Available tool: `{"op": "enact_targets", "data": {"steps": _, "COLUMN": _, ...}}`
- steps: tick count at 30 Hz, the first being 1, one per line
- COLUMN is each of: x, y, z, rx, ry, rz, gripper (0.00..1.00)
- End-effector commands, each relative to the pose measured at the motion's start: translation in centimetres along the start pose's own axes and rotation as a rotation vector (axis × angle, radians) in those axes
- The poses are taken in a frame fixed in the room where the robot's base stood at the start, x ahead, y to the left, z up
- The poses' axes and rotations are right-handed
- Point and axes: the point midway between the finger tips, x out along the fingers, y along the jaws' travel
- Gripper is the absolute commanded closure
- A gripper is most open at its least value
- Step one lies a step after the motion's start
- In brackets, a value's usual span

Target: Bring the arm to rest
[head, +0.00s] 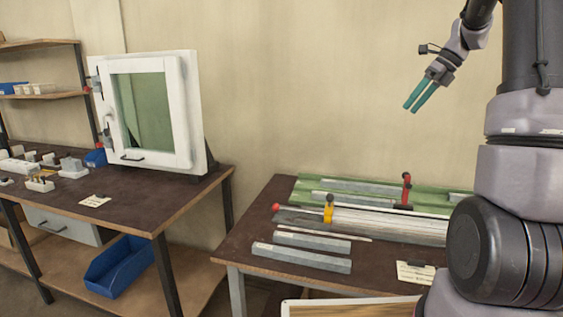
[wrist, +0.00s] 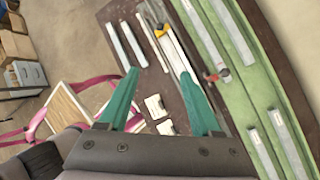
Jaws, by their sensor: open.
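My gripper (head: 420,95) is raised in the air above the right-hand bench, against the wall in the head view. Its two teal fingers are apart with nothing between them. In the wrist view my gripper (wrist: 157,100) looks down on the bench top from above, its fingers spread. The bench (head: 245,242) carries grey metal profiles, one of them a bar (head: 300,258) near the front edge. A clamp with a yellow part (head: 328,208) and a red-handled clamp (head: 406,188) stand at the long profile. My arm hides the right end of the bench.
A green mat (wrist: 235,95) with profiles lies along the bench's back. A paper card (head: 415,272) lies near the front. At left, another bench holds a white window frame (head: 184,110) and small parts; a blue bin (head: 118,268) sits below. The air around my gripper is clear.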

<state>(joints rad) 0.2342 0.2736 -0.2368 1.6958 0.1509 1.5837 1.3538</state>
Motion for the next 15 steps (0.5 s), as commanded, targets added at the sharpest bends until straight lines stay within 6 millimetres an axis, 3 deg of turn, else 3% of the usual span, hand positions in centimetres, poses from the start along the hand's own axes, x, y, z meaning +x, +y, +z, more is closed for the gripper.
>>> {"op": "enact_targets", "data": {"steps": 1, "x": -0.8, "y": 2.6, "z": 0.1, "rx": -0.128, "ry": 0.000, "rz": -0.026, "gripper": 0.34}}
{"op": "enact_targets", "data": {"steps": 6, "x": -1.9, "y": 9.9, "z": -0.8, "rx": -0.588, "ry": 0.035, "rz": -0.119, "gripper": 0.34}}
{"op": "enact_targets", "data": {"steps": 15, "x": -1.9, "y": 21.0, "z": -5.2, "rx": -1.408, "ry": 0.178, "rz": -0.294, "gripper": 0.34}}
